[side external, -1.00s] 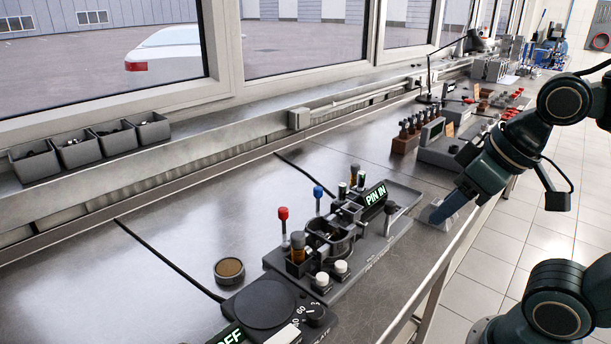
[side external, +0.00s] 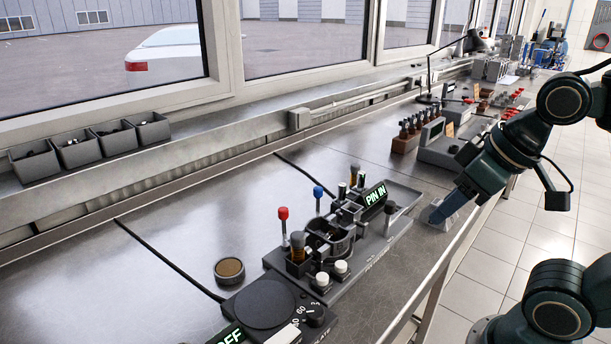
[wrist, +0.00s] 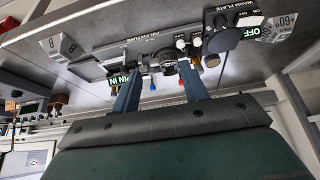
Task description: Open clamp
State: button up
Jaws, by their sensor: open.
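The pin fixture (side external: 372,252) is a dark grey plate on the bench with a round clamp-like ring holder (side external: 330,238) in its middle. A short black-knobbed lever (side external: 389,208) stands at its right side; I cannot tell whether the clamp is open or closed. A lit sign (side external: 375,195) reads PIN IN. My gripper (side external: 433,217) is to the right of the fixture, near the bench's front edge, apart from the lever. In the wrist view, its two blue fingers (wrist: 161,74) are spread with nothing held, and the fixture (wrist: 130,52) appears beyond them, upside down.
Red and blue-topped tools (side external: 283,214) and two white knobs (side external: 341,267) rise from the fixture. A hot plate (side external: 264,303) with an OFF sign stands at its left, a small round tin (side external: 229,270) beside it. Grey bins (side external: 79,150) line the sill.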

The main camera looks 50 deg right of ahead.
dwell(0.5)
jog(key=w+a+r+m+g, duration=0.1)
jog(key=w+r+g, duration=0.35)
jog(key=w, duration=1.25)
jog(key=m+g, duration=0.1)
send_over(283, 208)
notch_tip(283, 208, down, 4)
jog(key=shift+f, duration=0.1)
jog(key=shift+s, duration=0.1)
notch_tip(283, 208, down, 14)
jog(key=shift+r, duration=0.1)
jog(key=shift+c, duration=0.2)
